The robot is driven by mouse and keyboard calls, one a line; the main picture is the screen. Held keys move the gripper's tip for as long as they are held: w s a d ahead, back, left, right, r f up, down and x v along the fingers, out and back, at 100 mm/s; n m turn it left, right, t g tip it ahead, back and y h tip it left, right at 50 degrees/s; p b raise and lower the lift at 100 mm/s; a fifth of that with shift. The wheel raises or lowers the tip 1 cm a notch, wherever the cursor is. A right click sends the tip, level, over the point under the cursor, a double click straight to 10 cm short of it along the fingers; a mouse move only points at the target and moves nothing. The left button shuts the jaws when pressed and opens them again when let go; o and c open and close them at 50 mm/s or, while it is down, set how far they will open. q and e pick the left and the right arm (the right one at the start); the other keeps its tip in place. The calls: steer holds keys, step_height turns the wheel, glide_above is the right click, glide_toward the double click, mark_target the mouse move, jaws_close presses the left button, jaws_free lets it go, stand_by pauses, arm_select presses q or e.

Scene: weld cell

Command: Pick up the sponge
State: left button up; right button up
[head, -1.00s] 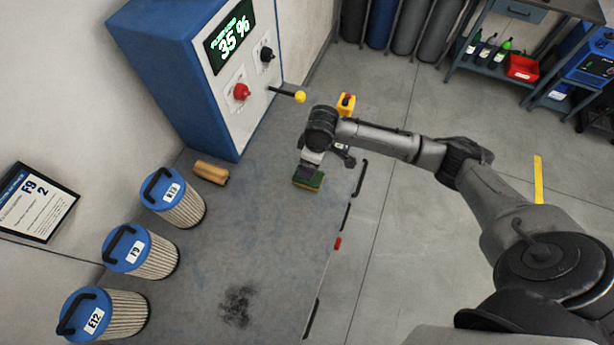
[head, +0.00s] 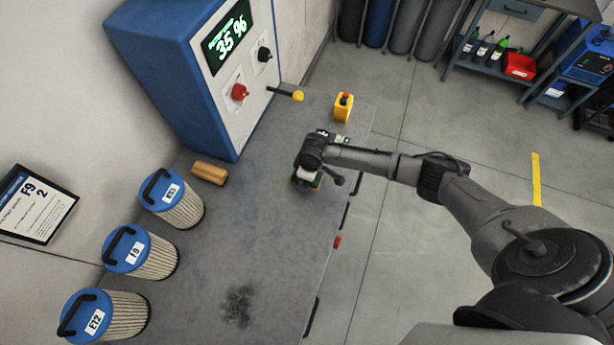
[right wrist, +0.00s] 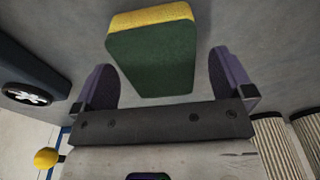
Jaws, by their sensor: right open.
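The sponge (head: 317,182), green with a yellow layer, lies on the grey bench and is mostly covered by my right gripper in the head view. In the right wrist view the sponge (right wrist: 150,58) is large and close, its green face toward the camera. My right gripper (right wrist: 162,78) is open, with one purple-grey finger on each side of the sponge's near end. A gap shows between the sponge and each finger. In the head view my right gripper (head: 307,179) points down over the sponge. My left gripper is not in view.
On the bench (head: 265,240), a tan brush-like block (head: 209,173) and several blue-topped filters (head: 173,198) stand left. A blue cabinet (head: 175,85) with a yellow-knobbed lever (head: 297,96) stands behind. A yellow box with a red button (head: 343,107) sits at the far right corner.

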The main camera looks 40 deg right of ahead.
steer(key=shift+w+f, duration=0.1)
steer(key=shift+f, duration=0.45)
steer(key=c, duration=1)
steer(key=shift+r, duration=0.1)
steer(key=shift+r, duration=0.6)
step_height(320, 180, up, 3)
steer(key=s+d+r, duration=0.4)
steer(key=s+r, duration=0.2)
steer(key=s, duration=0.4)
steer(key=shift+s+d+r, duration=0.3)
steer(key=shift+s+d, duration=0.05)
steer(key=shift+d, duration=0.05)
